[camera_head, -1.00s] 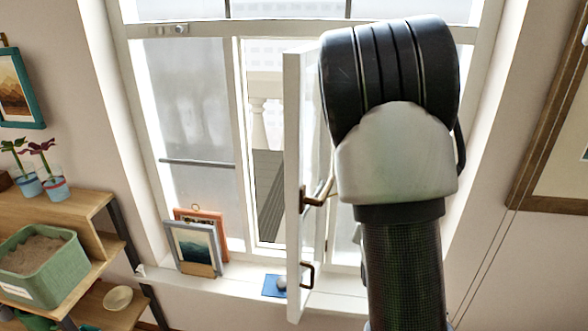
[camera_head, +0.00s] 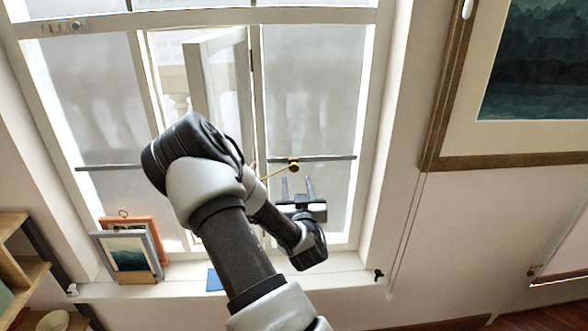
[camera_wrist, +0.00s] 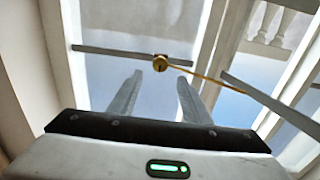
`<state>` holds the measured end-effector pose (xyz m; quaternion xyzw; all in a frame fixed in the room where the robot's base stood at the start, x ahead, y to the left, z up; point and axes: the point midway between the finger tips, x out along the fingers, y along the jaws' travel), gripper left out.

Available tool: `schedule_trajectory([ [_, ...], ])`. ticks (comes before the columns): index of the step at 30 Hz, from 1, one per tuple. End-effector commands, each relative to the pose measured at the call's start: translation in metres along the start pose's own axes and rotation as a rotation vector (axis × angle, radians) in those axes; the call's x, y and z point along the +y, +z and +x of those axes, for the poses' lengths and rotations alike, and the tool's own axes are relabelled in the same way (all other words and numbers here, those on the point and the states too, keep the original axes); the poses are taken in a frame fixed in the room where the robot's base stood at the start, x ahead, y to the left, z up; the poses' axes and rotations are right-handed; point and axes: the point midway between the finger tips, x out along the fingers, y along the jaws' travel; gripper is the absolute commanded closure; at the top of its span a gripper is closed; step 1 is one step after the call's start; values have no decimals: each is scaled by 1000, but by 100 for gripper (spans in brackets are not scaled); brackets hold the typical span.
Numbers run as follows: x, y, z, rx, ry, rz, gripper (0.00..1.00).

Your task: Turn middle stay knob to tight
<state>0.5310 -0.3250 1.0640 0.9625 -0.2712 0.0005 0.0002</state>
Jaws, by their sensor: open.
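A round brass knob (camera_head: 293,164) sits on the grey horizontal bar in front of the right window pane. A thin brass stay rod (camera_head: 272,173) runs left from it and passes behind my arm. The wrist view also shows the knob (camera_wrist: 160,63) and the rod (camera_wrist: 208,77). My gripper (camera_head: 297,183) is open and empty, its two fingers pointing up just below the knob. In the wrist view my gripper (camera_wrist: 160,77) has its fingers apart, with the knob beyond the tips and between them. I cannot tell the knob's turned position.
An open white window sash (camera_head: 222,80) stands left of the knob, partly behind my arm. Picture frames (camera_head: 128,250) and a blue item (camera_head: 214,281) rest on the sill (camera_head: 345,282). A large framed picture (camera_head: 440,140) hangs at the right. The wall below it is clear.

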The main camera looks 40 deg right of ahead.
Motion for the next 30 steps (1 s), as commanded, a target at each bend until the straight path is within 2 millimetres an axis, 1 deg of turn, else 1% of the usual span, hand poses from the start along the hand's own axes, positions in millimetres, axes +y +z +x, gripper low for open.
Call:
schedule_trajectory([
  [1,0,-1,12,2,-1,-2,56],
  [6,0,-1,46,1,0,-2,56],
  [9,1,-1,61,1,0,-1,56],
  [12,1,0,72,0,1,-1,56],
  [17,1,0,80,-1,1,0,56],
  [24,0,0,81,-1,1,0,56],
  [25,0,0,81,-1,1,0,58],
  [29,0,0,81,-1,1,0,80],
  [30,0,0,81,-1,1,0,86],
])
